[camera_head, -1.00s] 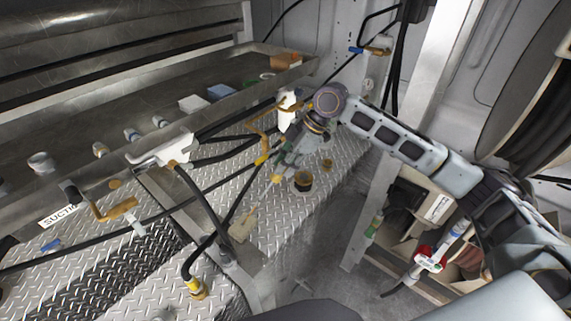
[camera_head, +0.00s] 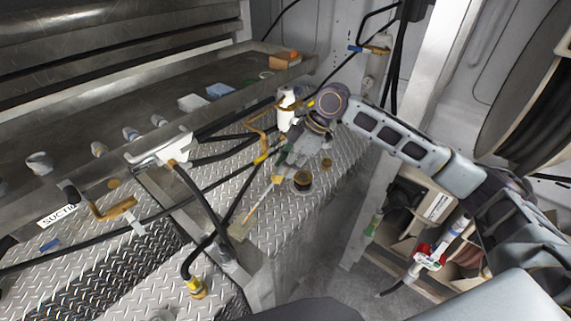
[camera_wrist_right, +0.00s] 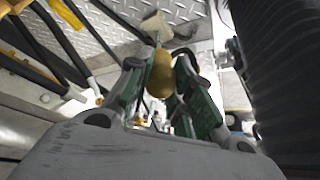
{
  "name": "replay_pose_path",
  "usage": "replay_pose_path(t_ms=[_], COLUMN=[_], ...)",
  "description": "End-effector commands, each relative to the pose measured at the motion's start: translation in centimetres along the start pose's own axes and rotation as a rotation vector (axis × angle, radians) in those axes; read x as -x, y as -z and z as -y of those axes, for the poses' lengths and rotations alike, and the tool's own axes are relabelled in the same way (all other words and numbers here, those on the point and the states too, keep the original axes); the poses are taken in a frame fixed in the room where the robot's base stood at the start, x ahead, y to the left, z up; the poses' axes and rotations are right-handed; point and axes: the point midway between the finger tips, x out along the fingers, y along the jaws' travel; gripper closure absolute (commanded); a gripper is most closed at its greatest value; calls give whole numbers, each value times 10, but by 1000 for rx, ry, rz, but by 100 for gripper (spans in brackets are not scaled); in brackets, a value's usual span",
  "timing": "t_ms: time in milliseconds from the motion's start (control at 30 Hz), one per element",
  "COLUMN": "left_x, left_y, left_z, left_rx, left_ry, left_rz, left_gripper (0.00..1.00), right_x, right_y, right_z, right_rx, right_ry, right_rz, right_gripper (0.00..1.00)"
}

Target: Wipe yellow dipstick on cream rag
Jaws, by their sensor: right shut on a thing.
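My right gripper (camera_head: 282,168) is shut on the yellow dipstick (camera_head: 276,180). In the right wrist view, the rounded yellow handle (camera_wrist_right: 161,76) sits between the green-sided fingers (camera_wrist_right: 163,82). In the head view, its thin rod slants down and left toward the cream rag (camera_head: 238,230). The rag lies at the front edge of the diamond-plate deck and also shows in the right wrist view (camera_wrist_right: 157,27), beyond the handle. The rod's tip appears at or over the rag; contact is too small to tell. My left gripper is not in view.
A white bottle (camera_head: 287,108) and black hoses (camera_head: 203,208) are close behind and left. A metal tray (camera_head: 130,105) runs along the back.

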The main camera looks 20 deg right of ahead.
Motion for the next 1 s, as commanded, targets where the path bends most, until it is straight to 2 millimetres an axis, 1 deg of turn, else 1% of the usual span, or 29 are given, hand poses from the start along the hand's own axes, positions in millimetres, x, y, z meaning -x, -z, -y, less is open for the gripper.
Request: replay_pose_path(t_ms=[567,1000], left_x=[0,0], left_y=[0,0], left_z=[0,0], left_rx=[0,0], left_ry=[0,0], left_rz=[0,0], left_gripper=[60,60], right_x=[2,0], right_y=[-2,2], right_z=[2,-3], right_rx=[0,0], right_ry=[-1,-2], right_rz=[0,-1], right_gripper=[100,100])
